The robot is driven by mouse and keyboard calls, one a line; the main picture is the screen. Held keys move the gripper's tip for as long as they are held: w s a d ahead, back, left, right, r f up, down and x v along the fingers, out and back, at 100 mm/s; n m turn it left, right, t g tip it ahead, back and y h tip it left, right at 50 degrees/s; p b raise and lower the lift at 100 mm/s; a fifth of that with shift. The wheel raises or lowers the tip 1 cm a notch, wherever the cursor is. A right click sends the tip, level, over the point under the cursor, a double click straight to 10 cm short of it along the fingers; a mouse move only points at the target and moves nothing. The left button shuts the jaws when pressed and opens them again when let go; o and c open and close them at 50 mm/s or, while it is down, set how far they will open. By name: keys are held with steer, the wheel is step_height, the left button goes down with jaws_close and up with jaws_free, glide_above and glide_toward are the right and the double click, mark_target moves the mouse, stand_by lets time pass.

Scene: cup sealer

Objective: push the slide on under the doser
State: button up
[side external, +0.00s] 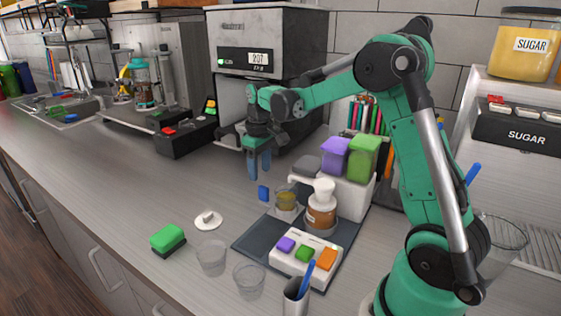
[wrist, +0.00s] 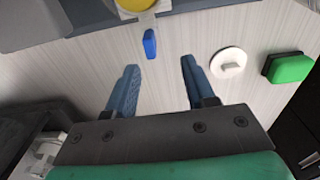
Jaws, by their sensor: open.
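The slide carries a cup of yellow-brown liquid (side external: 287,198) and shows a pale rim (side external: 288,215). A blue tab (side external: 263,192) stands at its left end; the wrist view shows the tab (wrist: 150,44) just beyond my fingertips, with the yellow cup (wrist: 137,4) cut off at the top edge. The doser (side external: 321,208), an amber bottle with a white pump top, stands right of the cup, which is beside it. My gripper (side external: 259,174) is open and empty, above and slightly left of the tab, with a gap between. Its fingers (wrist: 159,68) point toward the tab.
A dark mat (side external: 255,240) bears the station and a white tray (side external: 283,264) with coloured buttons. A white lid (side external: 208,219), a green sponge (side external: 167,237) and clear cups (side external: 211,257) lie in front. Open counter lies to the left.

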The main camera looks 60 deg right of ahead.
mark_target(264, 186)
steer(key=shift+w+d+f, duration=0.15)
steer(key=shift+d+f, duration=0.55)
steer(key=shift+f, duration=2.8)
steer(key=shift+c, duration=0.2)
jaws_close()
steer(key=shift+d, duration=0.1)
